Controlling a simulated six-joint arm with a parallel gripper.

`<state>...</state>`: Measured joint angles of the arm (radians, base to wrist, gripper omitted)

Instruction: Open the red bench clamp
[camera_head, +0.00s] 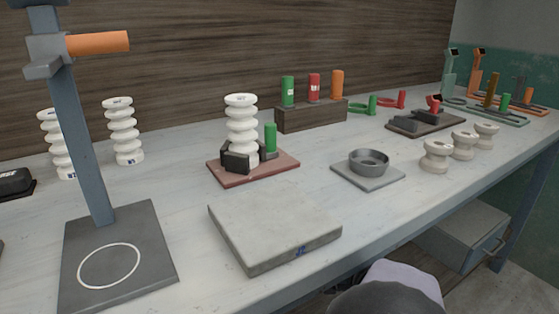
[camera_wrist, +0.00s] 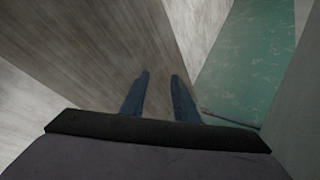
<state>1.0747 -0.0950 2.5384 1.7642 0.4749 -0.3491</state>
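The red bench clamp (camera_head: 282,167) is a flat dull-red base with black jaws (camera_head: 236,161) and an upright green handle (camera_head: 270,138), in the middle of the head view. A white ribbed column (camera_head: 241,120) stands upright between the black jaws, which sit close around its foot. Whether they press on it I cannot tell. My gripper (camera_wrist: 160,88) shows in the wrist view with its two blue-grey fingers apart and nothing between them. The wrist view shows wood panelling and a green wall, not the clamp. The fingers are not visible in the head view.
A grey slab (camera_head: 272,225) lies in front of the clamp. A dark-based stand (camera_head: 150,235) with an orange bar is at left. A round grey dish (camera_head: 368,163) on a plate and another clamp (camera_head: 427,122) with a red handle are at right. Several white spools line the front right.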

